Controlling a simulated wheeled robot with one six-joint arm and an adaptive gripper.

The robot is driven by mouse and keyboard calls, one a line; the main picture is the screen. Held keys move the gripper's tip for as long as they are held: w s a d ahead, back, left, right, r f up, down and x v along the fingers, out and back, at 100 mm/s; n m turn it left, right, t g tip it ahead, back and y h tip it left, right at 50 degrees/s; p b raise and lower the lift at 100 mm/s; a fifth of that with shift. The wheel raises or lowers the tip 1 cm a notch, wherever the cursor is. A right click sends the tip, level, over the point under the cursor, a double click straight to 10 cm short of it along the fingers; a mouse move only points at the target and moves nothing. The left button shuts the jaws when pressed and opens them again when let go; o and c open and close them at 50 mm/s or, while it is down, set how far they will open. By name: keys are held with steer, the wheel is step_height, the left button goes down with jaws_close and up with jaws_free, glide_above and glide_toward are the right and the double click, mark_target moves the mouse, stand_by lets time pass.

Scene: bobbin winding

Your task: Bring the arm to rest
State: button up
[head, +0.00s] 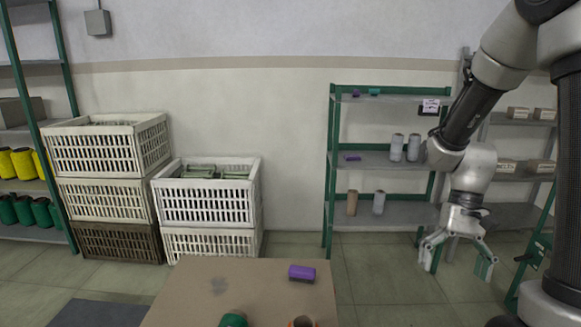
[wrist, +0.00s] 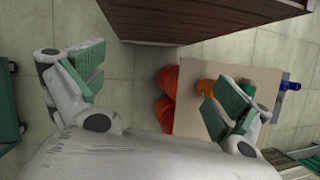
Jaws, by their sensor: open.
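My gripper (head: 457,258) hangs from my arm at the right of the head view, fingers pointing down and spread apart with nothing between them. In the wrist view my gripper (wrist: 155,95) shows its two green-padded fingers wide apart, with floor between them. The gripper is to the right of the table in the head view and touches nothing that I can see.
A brown table (head: 200,283) at the bottom centre holds a purple bobbin (head: 302,273) and a green one (head: 233,320). A green shelf (head: 331,165) with several bobbins stands behind. Stacked crates (head: 110,150) stand at left.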

steer(key=s+r+n+t+h, duration=0.1)
steer(key=s+r+t, duration=0.3)
steer(key=r, duration=0.4)
steer(key=s+d+r+n+t+h, duration=0.1)
steer(key=s+r+t, duration=0.3)
steer(key=r, duration=0.5)
steer(key=shift+d+t, duration=0.2)
steer(key=shift+t, duration=0.2)
